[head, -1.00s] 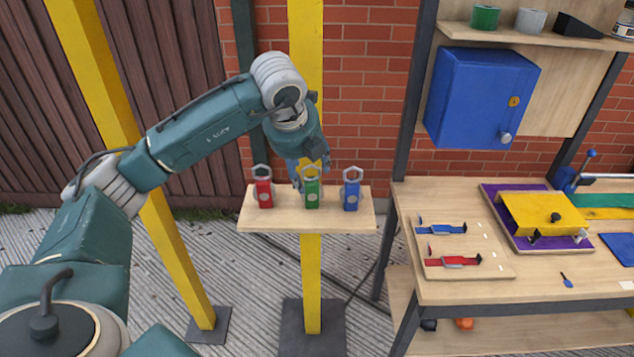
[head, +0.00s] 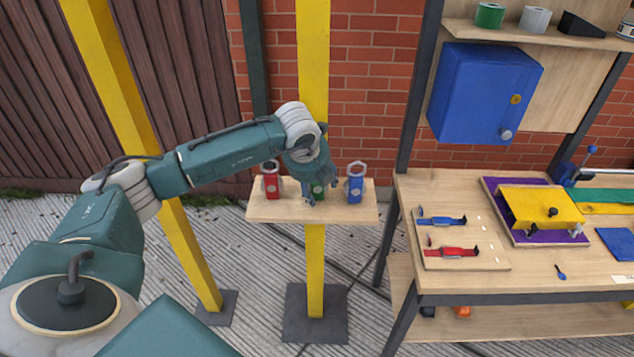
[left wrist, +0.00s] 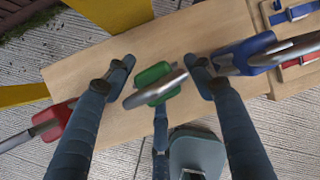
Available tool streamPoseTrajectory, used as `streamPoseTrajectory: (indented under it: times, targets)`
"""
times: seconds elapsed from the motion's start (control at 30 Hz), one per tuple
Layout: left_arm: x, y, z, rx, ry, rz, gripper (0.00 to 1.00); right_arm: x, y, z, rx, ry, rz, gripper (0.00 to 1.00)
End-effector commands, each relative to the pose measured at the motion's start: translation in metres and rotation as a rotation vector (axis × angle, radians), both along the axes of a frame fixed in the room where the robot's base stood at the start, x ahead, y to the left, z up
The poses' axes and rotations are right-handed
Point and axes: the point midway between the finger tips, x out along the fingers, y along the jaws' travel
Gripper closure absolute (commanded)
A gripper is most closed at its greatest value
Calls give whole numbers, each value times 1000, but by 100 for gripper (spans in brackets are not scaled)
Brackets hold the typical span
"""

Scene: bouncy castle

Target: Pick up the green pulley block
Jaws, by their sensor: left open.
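The green pulley block (head: 318,190) stands on a small wooden shelf (head: 262,212) between a red pulley block (head: 271,184) and a blue pulley block (head: 356,187). My left gripper (head: 312,196) is over the green block and hides most of it in the head view. In the left wrist view the green block (left wrist: 157,82), with its grey metal ring, lies between the open fingers of my left gripper (left wrist: 160,75), with a gap on both sides. The red block (left wrist: 55,122) is outside the left finger, and the blue block (left wrist: 245,52) is close beside the right finger. My right gripper is not in view.
The shelf is fixed to a yellow post (head: 315,270). A workbench (head: 470,282) stands to the right, with red and blue clamps and a yellow box (head: 540,208). A blue cabinet (head: 480,95) hangs above it.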

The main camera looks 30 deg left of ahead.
Motion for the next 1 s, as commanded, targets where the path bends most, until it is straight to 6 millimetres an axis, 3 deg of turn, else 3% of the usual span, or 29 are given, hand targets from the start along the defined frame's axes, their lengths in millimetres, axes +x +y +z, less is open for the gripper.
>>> streamPoseTrajectory:
  times: [0.07, 0.3, 0.63, 0.67, 0.73, 0.87, 1.0]
  targets:
    - [0, 0, 0, 0, 0, 0, 46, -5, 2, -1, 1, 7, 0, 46]
    - [0, 0, 0, 0, 0, 0, 92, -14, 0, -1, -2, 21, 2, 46]
    - [1, 0, 3, 0, -2, 1, 93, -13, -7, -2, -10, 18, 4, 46]
    - [1, 0, 4, 0, -2, 1, 99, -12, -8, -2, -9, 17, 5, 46]
    - [1, 1, 9, 0, -3, 2, 100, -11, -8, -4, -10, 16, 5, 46]
    - [2, 0, 24, -2, -6, 1, 100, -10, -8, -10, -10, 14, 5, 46]
    - [2, 0, 55, -1, -10, 1, 100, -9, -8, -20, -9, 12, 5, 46]
